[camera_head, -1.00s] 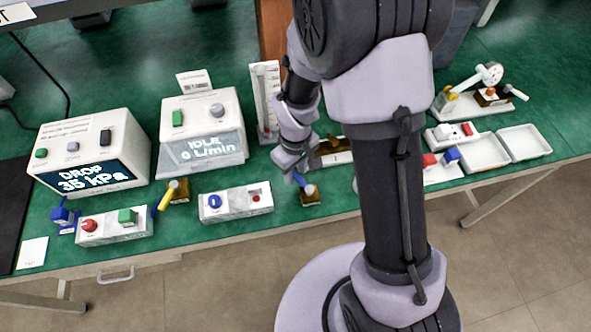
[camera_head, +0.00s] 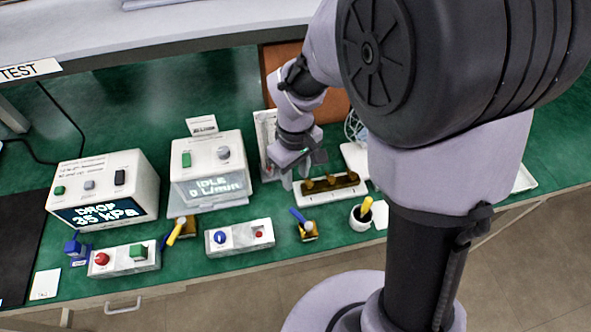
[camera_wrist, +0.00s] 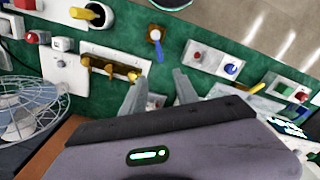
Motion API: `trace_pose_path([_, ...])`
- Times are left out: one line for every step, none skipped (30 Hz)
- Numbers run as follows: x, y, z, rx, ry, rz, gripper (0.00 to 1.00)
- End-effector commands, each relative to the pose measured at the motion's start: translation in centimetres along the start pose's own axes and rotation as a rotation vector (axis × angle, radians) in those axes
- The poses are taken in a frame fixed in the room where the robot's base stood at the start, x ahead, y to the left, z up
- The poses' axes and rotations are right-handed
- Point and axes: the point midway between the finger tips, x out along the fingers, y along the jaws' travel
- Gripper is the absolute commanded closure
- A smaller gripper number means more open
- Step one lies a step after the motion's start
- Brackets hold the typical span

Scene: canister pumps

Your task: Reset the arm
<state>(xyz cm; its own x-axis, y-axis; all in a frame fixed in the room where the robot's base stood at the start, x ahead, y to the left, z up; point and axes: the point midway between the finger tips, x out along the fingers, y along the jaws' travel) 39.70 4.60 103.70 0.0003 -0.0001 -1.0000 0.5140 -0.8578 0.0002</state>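My gripper (camera_head: 294,178) is raised above the green bench, near the brass-fitted white rack (camera_head: 331,187) and in front of the flow gauge (camera_head: 265,140). In the wrist view my gripper (camera_wrist: 160,77) has its two grey fingers spread apart with nothing between them. The blue-handled brass valve (camera_head: 304,226) stands on the bench apart from the fingers; it also shows in the wrist view (camera_wrist: 156,38). My upper arm hides the right part of the bench in the head view.
The "IDLE 0 L/min" box (camera_head: 211,170) and the "DROP 35 kPa" box (camera_head: 105,192) stand to the left. Switch boxes (camera_head: 240,238) (camera_head: 124,259) and a yellow-handled valve (camera_head: 181,229) line the front. A white cup (camera_head: 362,217) is at right. A wire fan (camera_wrist: 28,108) shows in the wrist view.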

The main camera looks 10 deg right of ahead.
Motion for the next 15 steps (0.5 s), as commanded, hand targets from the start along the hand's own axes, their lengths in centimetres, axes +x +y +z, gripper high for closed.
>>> trace_pose_path([0.1, 0.0, 0.0, 0.000, 0.000, 0.000, 0.64])
trace_pose_path([0.1, 0.0, 0.0, 0.000, 0.000, 0.000, 0.64])
trace_pose_path([0.1, 0.0, 0.0, 0.000, 0.000, 0.000, 0.64])
trace_pose_path([0.1, 0.0, 0.0, 0.000, 0.000, 0.000, 0.64])
trace_pose_path([0.1, 0.0, 0.0, 0.000, 0.000, 0.000, 0.64])
trace_pose_path([0.1, 0.0, 0.0, 0.000, 0.000, 0.000, 0.64])
trace_pose_path([0.1, 0.0, 0.0, 0.000, 0.000, 0.000, 0.64])
trace_pose_path([0.1, 0.0, 0.0, 0.000, 0.000, 0.000, 0.64])
trace_pose_path([0.1, 0.0, 0.0, 0.001, 0.000, 0.000, 0.64])
trace_pose_path([0.0, 0.0, 0.0, 0.005, 0.003, 0.001, 0.64])
trace_pose_path([-0.3, 0.0, 0.1, 0.017, 0.011, 0.002, 0.64])
trace_pose_path([-1.1, -0.1, 0.4, 0.052, 0.034, 0.005, 0.64])
trace_pose_path([-2.0, -0.2, 0.8, 0.094, 0.059, 0.008, 0.64])
trace_pose_path([-3.2, -0.4, 1.4, 0.147, 0.093, 0.010, 0.64])
trace_pose_path([-4.9, -0.8, 2.5, 0.237, 0.145, 0.009, 0.64])
